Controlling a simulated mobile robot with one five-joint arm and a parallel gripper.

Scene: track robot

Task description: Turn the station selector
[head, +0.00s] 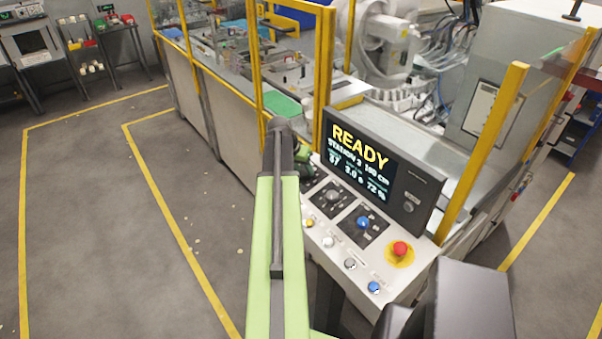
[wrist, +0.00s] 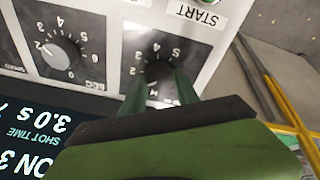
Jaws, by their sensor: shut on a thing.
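The station selector (wrist: 159,70) is a dark round knob on a black dial plate (wrist: 142,40) with white numbers, upside down in the wrist view. My gripper (wrist: 160,82) has its two green fingers on either side of the knob, shut on it. Its pointer cannot be made out. In the head view my gripper (head: 304,162) is at the panel's far left end, and my arm hides most of the selector there. The display (head: 362,160) reads READY and STATION 3; part of it also shows in the wrist view (wrist: 45,135).
A grey shot time knob (wrist: 62,55) is beside the selector; it also shows in the head view (head: 332,195). Further right are a blue knob (head: 363,222), several push buttons and a red emergency stop (head: 400,248). Yellow posts (head: 483,150) flank the panel. Floor at left is clear.

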